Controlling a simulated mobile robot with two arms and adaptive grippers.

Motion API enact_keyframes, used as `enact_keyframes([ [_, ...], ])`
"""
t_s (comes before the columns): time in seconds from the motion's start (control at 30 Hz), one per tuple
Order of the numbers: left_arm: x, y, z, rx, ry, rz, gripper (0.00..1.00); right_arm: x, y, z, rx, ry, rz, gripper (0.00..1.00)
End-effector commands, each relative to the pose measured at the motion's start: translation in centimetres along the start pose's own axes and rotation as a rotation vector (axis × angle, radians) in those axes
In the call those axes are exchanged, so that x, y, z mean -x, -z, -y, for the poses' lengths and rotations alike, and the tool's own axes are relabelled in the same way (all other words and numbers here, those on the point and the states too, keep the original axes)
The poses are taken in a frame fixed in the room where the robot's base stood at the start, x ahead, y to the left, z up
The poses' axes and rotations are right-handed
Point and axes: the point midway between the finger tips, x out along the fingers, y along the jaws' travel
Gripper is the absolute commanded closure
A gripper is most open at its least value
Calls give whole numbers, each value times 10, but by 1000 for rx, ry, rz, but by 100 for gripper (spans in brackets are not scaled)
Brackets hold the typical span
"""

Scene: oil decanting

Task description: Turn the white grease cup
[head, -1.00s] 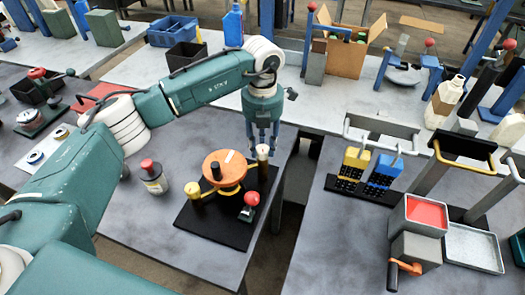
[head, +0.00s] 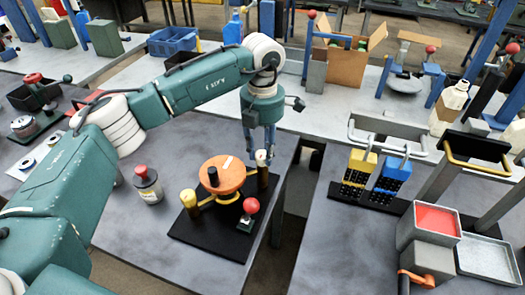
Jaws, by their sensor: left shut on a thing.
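The white grease cup (head: 262,157) is a cream-coloured cap on a dark post at the back right of a black base plate (head: 207,246). My left gripper (head: 262,148) points straight down over it, with its fingers shut on the cup's top. The fingers partly hide the cup. An orange disc (head: 232,167) with a black knob sits beside the cup on the same plate. A yellow cup (head: 188,197) stands at the plate's left, and a red ball knob (head: 251,205) is at its front right. My right gripper does not show.
A bottle with a red cap (head: 147,184) stands left of the plate on the grey table (head: 160,235). A gap separates this table from the right one, which holds yellow (head: 362,160) and blue (head: 397,166) blocks and a red-topped box (head: 432,218).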

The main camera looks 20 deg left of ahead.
Motion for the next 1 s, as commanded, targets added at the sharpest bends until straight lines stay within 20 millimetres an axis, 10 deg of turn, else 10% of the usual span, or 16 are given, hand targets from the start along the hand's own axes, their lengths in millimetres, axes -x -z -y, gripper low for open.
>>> enact_keyframes([
  [0.27, 3, -1, -1, 2, -2, 4, 94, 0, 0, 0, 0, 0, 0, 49],
  [0.3, 3, -1, -1, 2, -2, 4, 60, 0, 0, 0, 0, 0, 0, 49],
  [0.37, 2, -1, -1, 2, -2, 4, 49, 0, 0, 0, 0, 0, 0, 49],
  [0.73, 6, -1, -1, 2, -2, 3, 49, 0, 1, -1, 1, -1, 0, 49],
  [1.0, 56, -1, -1, 2, -4, 6, 49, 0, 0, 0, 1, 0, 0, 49],
])
